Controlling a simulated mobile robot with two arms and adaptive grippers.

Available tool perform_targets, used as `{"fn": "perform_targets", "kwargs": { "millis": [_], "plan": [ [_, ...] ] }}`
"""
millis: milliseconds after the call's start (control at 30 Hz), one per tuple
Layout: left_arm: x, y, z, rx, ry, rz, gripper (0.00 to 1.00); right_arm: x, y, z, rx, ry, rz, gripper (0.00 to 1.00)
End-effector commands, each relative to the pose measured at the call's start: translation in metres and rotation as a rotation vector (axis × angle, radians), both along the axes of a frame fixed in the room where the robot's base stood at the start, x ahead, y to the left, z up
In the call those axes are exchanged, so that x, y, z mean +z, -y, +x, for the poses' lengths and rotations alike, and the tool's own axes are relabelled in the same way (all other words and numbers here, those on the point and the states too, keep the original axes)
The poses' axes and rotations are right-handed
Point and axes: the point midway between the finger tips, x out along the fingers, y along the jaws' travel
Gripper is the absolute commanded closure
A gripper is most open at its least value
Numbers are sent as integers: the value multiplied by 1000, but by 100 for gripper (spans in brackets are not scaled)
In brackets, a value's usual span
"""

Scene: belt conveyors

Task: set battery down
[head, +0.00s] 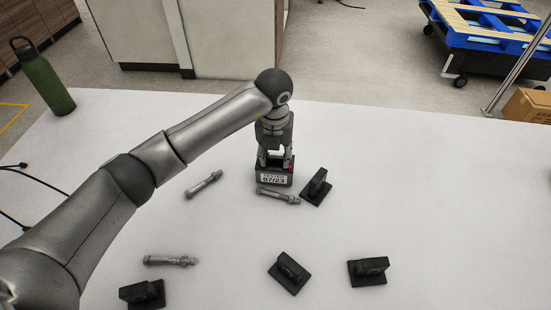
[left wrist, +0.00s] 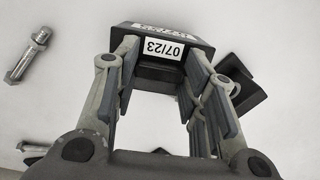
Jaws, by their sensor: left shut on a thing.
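The battery (head: 273,178) is a dark box with a white label reading 07/23 and a red spot on top. My left gripper (head: 275,157) comes down from above and is shut on it. In the left wrist view the battery (left wrist: 152,67) sits between the finger ends of my left gripper (left wrist: 157,75), label facing the camera. The battery looks upright, over the white table (head: 400,190). I cannot tell whether its underside touches the table. My right gripper is not in view.
A bolt (head: 278,195) lies right at the battery's front edge, and a black bracket (head: 317,186) close to its right. Other bolts and black brackets lie left and in front. A green bottle (head: 43,80) stands far left. The table's right side is clear.

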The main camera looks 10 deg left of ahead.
Motion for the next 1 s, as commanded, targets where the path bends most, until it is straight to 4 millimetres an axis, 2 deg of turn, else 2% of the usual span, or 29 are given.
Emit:
{"fn": "perform_targets", "kwargs": {
  "millis": [67, 167, 467, 800, 1000],
  "plan": [
    [12, 1, 3, -3, 13, -5, 100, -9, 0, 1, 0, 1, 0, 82],
    [26, 3, -5, -4, 11, -7, 100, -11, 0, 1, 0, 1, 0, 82],
    [80, 7, -51, -8, 16, -5, 100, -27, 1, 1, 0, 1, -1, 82],
    [105, 12, -108, -4, 14, -5, 100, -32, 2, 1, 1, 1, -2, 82],
    [114, 15, -128, -2, 13, -6, 100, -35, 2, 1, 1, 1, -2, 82]
  ]
}}
